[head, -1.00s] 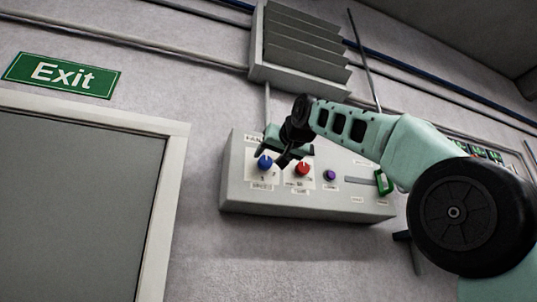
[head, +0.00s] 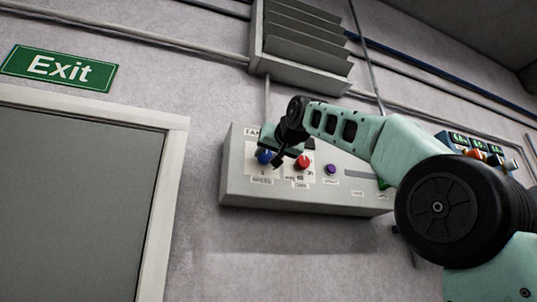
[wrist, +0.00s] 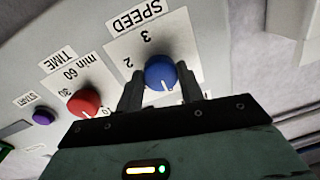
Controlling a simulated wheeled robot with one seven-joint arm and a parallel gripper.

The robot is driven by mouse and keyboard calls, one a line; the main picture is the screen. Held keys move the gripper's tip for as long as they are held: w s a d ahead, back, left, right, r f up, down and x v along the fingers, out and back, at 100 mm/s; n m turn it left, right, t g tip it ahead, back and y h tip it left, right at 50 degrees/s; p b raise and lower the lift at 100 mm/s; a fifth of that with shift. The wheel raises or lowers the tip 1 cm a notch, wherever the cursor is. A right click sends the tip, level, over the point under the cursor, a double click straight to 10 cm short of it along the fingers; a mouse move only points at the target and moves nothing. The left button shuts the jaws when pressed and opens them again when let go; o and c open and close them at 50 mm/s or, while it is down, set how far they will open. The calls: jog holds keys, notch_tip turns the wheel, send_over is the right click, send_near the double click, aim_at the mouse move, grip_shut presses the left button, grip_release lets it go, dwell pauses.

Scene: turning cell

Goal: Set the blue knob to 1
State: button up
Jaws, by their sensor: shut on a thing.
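The blue knob (head: 264,157) is at the left of a grey wall panel (head: 235,187). My gripper (head: 271,155) is at the knob, coming from the upper right. In the wrist view, my gripper (wrist: 160,88) has one finger on each side of the blue knob (wrist: 158,70) and is shut on it. The knob's plate reads SPEED, upside down, with 2 and 3 visible beside the knob. A white mark on the knob points down in that picture, toward my gripper's body. The rest of the scale there is mostly hidden by the fingers and gripper body.
A red knob (head: 303,162) marked TIME is close on the right of the blue one. A purple button (head: 331,169) is further right. A slatted grey box (head: 301,72) hangs above the panel. The wall below the panel is clear.

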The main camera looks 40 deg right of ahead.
jog(key=shift+m, duration=0.3)
jog(key=m, duration=0.6)
jog(key=shift+b, duration=0.3)
jog(key=m+b, duration=0.1)
jog(key=m, duration=0.4)
jog(key=shift+h, duration=0.3)
jog(key=shift+m, duration=0.3)
jog(key=o, duration=1)
jog(key=b+v, duration=0.2)
jog(key=v, duration=0.3)
jog(key=b+v, duration=0.2)
jog(key=v, duration=0.4)
jog(key=f+b+v, duration=0.1)
jog(key=b+v, duration=0.1)
jog(key=v, duration=0.4)
jog(key=shift+s+a, duration=0.15)
jog(key=shift+s, duration=0.05)
